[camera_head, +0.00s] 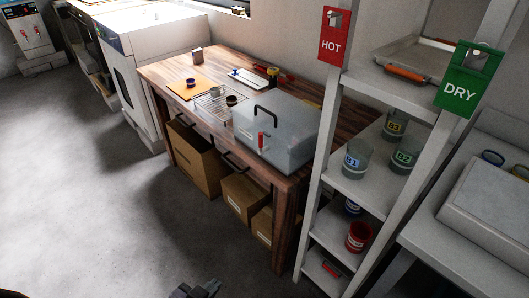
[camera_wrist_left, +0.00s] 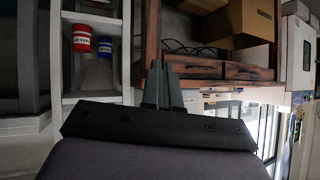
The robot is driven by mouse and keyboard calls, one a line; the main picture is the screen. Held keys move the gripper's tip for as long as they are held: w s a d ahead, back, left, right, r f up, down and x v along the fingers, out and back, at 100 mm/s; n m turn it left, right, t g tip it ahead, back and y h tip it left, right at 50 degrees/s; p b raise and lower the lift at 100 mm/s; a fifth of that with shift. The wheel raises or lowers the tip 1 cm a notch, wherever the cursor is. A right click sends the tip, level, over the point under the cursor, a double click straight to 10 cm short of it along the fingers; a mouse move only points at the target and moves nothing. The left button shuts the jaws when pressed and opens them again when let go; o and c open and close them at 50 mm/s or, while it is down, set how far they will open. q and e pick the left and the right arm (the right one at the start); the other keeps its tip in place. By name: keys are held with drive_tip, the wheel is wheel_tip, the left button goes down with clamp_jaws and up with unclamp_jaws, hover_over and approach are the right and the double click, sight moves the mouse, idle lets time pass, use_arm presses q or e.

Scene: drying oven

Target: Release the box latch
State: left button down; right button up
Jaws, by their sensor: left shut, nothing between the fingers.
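The box (camera_head: 286,128) is a grey, see-through-looking case on the right end of the wooden table. It has a black handle on its lid, and the lid looks closed. The red latch (camera_head: 262,141) is on its front face, pointing up and down. My left gripper (camera_head: 196,290) only just shows at the bottom edge of the head view, over the floor and well apart from the box. In the left wrist view its fingers (camera_wrist_left: 162,84) are together with nothing between them. The box and latch cannot be made out there. My right gripper is not in view.
The wooden table (camera_head: 152,72) carries an orange mat, a wire rack and small jars. Cardboard boxes (camera_head: 197,160) stand beneath it. A white shelf (camera_head: 345,180) with beakers and HOT and DRY signs stands close on the right. The floor (camera_head: 130,220) in front is clear.

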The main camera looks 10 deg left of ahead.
use_arm(q)
drive_tip(key=w+d+r+m+t+y+b, duration=0.1)
drive_tip(key=w+d+r+m+b, duration=0.15)
drive_tip(key=w, duration=0.35)
drive_tip(key=w+d+r+m+t+y+b, duration=0.1)
drive_tip(key=w+d+m+t+b, duration=0.1)
drive_tip(key=w+d+m, duration=0.3)
drive_tip(key=w+d+r+m+t+y+b, duration=0.1)
drive_tip(key=w+r+m+b, duration=0.15)
drive_tip(key=w, duration=0.55)
drive_tip(key=w+d+r+m+t+y+b, duration=0.1)
drive_tip(key=w+d+r+t+y+b, duration=0.1)
drive_tip(key=r, duration=0.5)
drive_tip(key=shift+w+r+m+t, duration=0.15)
drive_tip(key=shift+w+m+t, duration=0.25)
drive_tip(key=shift+w+t, duration=0.3)
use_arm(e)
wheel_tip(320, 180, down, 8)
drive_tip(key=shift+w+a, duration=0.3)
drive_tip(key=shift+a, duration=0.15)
